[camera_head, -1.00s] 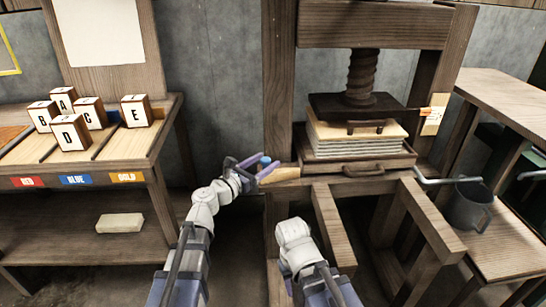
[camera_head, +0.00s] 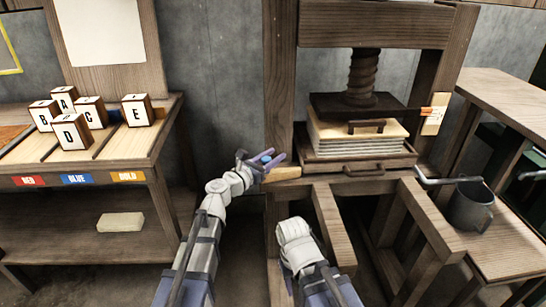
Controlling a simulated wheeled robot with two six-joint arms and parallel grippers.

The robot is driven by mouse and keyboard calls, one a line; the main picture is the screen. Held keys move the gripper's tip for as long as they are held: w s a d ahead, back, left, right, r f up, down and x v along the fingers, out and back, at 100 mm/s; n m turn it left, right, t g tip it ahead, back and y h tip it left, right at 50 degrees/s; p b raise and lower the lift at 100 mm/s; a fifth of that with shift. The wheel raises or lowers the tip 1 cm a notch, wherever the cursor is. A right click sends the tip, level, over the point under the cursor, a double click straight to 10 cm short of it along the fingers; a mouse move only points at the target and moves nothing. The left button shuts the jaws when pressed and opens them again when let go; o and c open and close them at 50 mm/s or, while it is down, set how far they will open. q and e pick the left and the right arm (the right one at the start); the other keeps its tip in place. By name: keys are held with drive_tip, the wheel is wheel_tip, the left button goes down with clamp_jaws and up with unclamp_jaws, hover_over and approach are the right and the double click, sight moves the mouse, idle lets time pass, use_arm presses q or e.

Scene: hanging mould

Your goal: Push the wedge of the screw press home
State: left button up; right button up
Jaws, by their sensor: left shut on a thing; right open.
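The wedge (camera_head: 283,173) is a pale wooden piece at the foot of the press's left post, left of the press bed. My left gripper (camera_head: 267,160) is at the wedge, its purple fingers closed there around a small blue part. The fingers hide part of the wedge and how the blue part joins it. The screw press (camera_head: 362,75) has its dark platen (camera_head: 360,105) down over a stack of pale sheets (camera_head: 355,137) on the bed (camera_head: 398,160). My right arm rises in the lower middle; its fingers do not show.
A table at left holds several letter blocks (camera_head: 70,132); a pale block (camera_head: 120,222) lies on its shelf. A tag (camera_head: 434,120) hangs on the right post. Timber legs stand below the bed.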

use_arm(q)
clamp_jaws()
drive_tip(key=shift+d, duration=0.1)
idle(0.8)
